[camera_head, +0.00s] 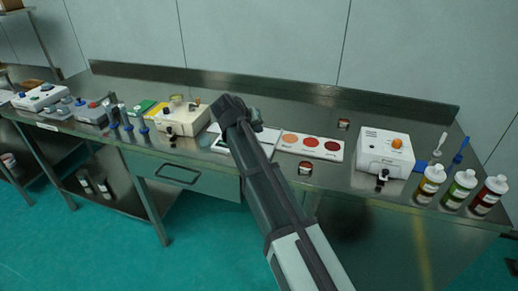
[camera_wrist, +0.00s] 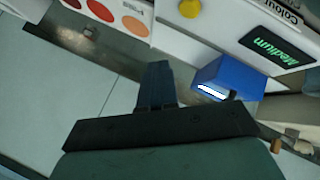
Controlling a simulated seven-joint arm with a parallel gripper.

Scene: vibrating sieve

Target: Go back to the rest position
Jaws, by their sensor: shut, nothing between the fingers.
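My gripper (camera_wrist: 158,85) is shut and empty in the wrist view, its dark fingers together above the bench edge. In the head view my arm reaches up from the bottom over the bench, and its wrist hides part of a white panel (camera_head: 221,147). The fingertips are hard to make out there. In the wrist view the fingers point toward a white panel with a yellow knob (camera_wrist: 189,8) and a green "Medium" display (camera_wrist: 277,47). A blue block (camera_wrist: 229,77) lies just right of the fingers.
A white colour card (camera_head: 310,146) with orange and red discs lies right of my arm. A white device (camera_head: 385,153) with an orange knob and several bottles (camera_head: 459,189) stand further right. Another white device (camera_head: 182,118) stands left.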

